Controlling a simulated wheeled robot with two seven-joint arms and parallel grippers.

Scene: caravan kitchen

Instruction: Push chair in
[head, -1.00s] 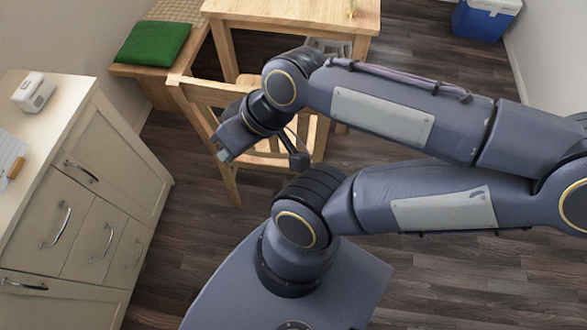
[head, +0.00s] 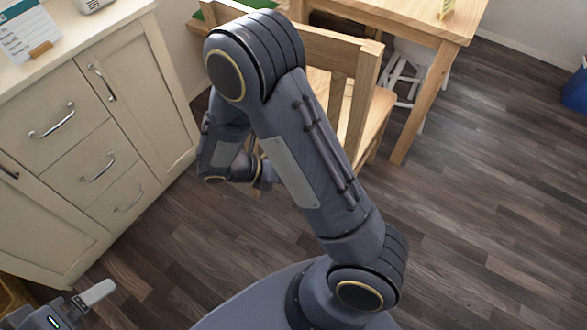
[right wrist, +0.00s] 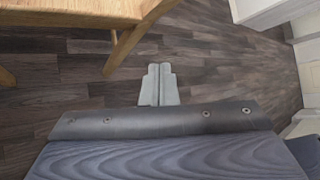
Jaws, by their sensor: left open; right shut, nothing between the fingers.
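The wooden chair (head: 365,85) stands at the top middle of the head view, its backrest towards me and its seat towards the wooden table (head: 425,18). My right arm hides much of it. In the right wrist view, a light wooden seat edge and leg (right wrist: 125,45), apparently the chair's, show at upper left. My right gripper (right wrist: 158,85) is shut and empty, apart from that leg in the picture, over the floor. My left gripper (head: 96,293) is at the lower left corner of the head view, open, partly cut off, away from the chair.
Cream drawer cabinets (head: 85,125) stand at the left, close to my right arm's wrist. A white stool (head: 404,78) is beneath the table. A blue cooler (head: 577,90) is at the right edge. Dark floor (head: 480,220) is clear at the right.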

